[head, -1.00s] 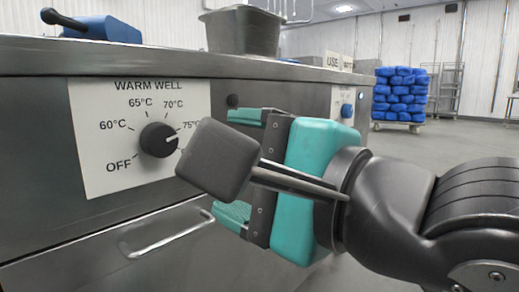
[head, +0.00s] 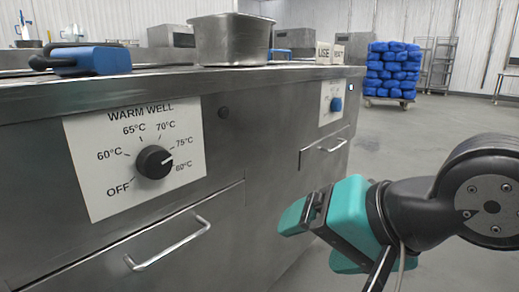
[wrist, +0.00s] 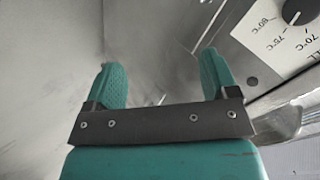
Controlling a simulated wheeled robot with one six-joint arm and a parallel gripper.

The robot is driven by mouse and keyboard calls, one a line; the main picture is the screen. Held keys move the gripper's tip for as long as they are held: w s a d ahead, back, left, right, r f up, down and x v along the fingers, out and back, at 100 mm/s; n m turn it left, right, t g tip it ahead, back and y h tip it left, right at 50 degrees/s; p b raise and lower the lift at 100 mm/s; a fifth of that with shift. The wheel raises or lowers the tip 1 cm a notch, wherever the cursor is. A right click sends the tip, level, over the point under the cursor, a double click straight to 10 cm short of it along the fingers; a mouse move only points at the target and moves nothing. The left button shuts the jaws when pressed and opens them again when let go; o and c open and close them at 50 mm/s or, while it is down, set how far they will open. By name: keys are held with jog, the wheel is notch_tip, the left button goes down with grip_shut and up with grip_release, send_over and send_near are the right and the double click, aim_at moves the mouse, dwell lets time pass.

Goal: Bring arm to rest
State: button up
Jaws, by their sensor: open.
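My gripper (head: 316,240) is teal and open, with nothing between its fingers. In the head view it hangs in front of the steel counter, low and to the right of the warm well dial. In the wrist view its two fingers (wrist: 163,78) stand apart. The black warm well knob (head: 154,163) sits on its white panel (head: 90,175), clear of my gripper. Part of the knob also shows in the wrist view (wrist: 298,12), at the top right corner.
The steel counter front (head: 225,150) has drawer handles (head: 168,243) sticking out. A metal pan (head: 232,40) and a blue tool (head: 88,60) with a black handle are on top. A blue stack (head: 392,70) stands behind. Open floor (head: 430,125) lies to the right.

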jog(key=s+d+r+n+g+h+p, duration=0.2)
jog(key=s+d+r+n+g+p, duration=0.1)
jog(key=s+d+n+g+p, duration=0.55)
notch_tip(320, 180, up, 38)
jog(key=w+n+t+p, duration=0.1)
jog(key=t+p, duration=0.1)
jog(key=p, duration=3.3)
jog(key=shift+w+a+f, duration=0.2)
jog(key=shift+w+a, duration=0.1)
jog(key=shift+w, duration=0.05)
jog(key=shift+n, duration=0.25)
